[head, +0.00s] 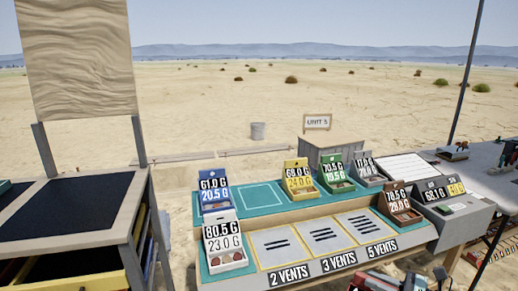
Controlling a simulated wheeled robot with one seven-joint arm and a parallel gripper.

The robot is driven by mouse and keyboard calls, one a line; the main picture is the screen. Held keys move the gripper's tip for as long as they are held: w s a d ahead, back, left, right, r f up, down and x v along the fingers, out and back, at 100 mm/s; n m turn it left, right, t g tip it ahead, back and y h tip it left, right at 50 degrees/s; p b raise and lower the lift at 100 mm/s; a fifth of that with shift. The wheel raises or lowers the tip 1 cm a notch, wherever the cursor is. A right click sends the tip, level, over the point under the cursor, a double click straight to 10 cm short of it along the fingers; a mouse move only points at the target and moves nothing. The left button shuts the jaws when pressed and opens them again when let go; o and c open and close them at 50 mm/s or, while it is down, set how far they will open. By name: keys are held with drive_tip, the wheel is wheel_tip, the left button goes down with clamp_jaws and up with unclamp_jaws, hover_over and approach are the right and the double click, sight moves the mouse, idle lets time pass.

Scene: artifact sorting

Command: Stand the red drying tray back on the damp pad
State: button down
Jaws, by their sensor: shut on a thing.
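A brownish-red tray (398,207) with a card reading 78.5 G and 29.0 G stands upright at the right front of the bench, beside the grey scale. A teal pad (243,195) lies on the bench's back row, with a bare white-outlined spot between the blue tray (213,192) and the yellow tray (298,180). I cannot tell for sure which surface is the damp pad. Red and grey parts, perhaps of my arm, show at the bottom edge; my gripper's fingertips and anything between them do not show.
A white tray (224,245) stands at the left front. Grey vent plates (330,236) lie along the front. Green (335,173) and grey (369,170) trays stand at the back. The scale (455,208) is at right. A dark-topped cabinet (70,207) stands at left.

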drive_tip(key=shift+s+a+r+m+t+h, duration=0.2)
drive_tip(key=shift+a+r+m+t+h, duration=0.15)
drive_tip(key=shift+a+r, duration=0.15)
drive_tip(key=shift+s+a+r+m+t+h, duration=0.15)
drive_tip(key=shift+a+r+m+t+h, duration=0.15)
drive_tip(key=shift+r, duration=0.25)
drive_tip(key=shift+a+r+m+t+h, duration=0.15)
drive_tip(key=shift+m+t+h, duration=0.2)
drive_tip(key=shift+t, duration=0.2)
drive_tip(key=shift+m+t+h, duration=0.5)
drive_tip(key=shift+h, duration=0.1)
drive_tip(key=shift+w+d+f+m+t+h, duration=0.1)
drive_tip(key=shift+d+f+m+t+h, duration=0.2)
drive_tip(key=shift+m+t+h, duration=0.35)
drive_tip(key=d+f+m+t+h, duration=0.1)
drive_tip(key=f+m+h, duration=0.1)
drive_tip(key=h, duration=0.1)
drive_tip(key=s+d+f+m+h, duration=0.1)
drive_tip(key=f+m+h, duration=0.1)
drive_tip(key=h, duration=0.1)
drive_tip(key=s+d+f+m+t+h, duration=0.1)
drive_tip(key=f+m+h, duration=0.1)
drive_tip(key=f+h, duration=0.1)
drive_tip(key=shift+s+d+t, duration=0.15)
drive_tip(key=shift+d+t, duration=0.2)
drive_tip(key=shift+s+d+f+m+h, duration=0.3)
drive_tip(key=shift+d+f+h, duration=0.1)
drive_tip(key=shift+h, duration=0.15)
drive_tip(key=shift+a, duration=0.15)
